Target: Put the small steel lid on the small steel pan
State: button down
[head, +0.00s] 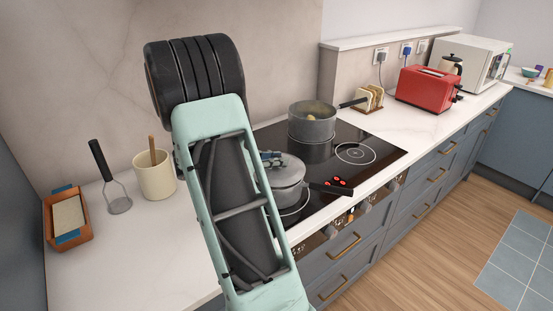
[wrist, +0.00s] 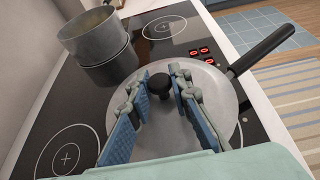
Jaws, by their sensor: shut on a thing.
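The small steel lid (wrist: 205,110), a grey disc with a black knob (wrist: 160,84), lies over the small steel pan (head: 287,193) on the front of the hob. The lid looks level and appears to rest on the pan's rim; a small gap cannot be ruled out. The pan's black handle (wrist: 262,49) points to the upper right in the wrist view. My gripper (wrist: 160,95) is over the lid with its blue-padded fingers on either side of the knob, shut on it. In the head view my arm hides the pan's left part.
A second steel pan (head: 312,124), uncovered with food inside, stands at the back of the black hob (head: 385,151). A toast rack (head: 369,98) and a red toaster (head: 428,87) are beyond it. A cream utensil pot (head: 154,177), a masher (head: 119,204) and a terracotta dish (head: 68,239) are at left.

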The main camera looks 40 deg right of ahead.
jog(key=shift+f, duration=0.35)
jog(key=c, duration=1.8)
grip_release()
jog(key=shift+o, duration=0.2)
jog(key=shift+r+p, duration=0.35)
jog(key=shift+r, duration=0.3)
jog(key=v, duration=1.2)
jog(key=shift+b, duration=0.3)
jog(key=shift+f, duration=0.1)
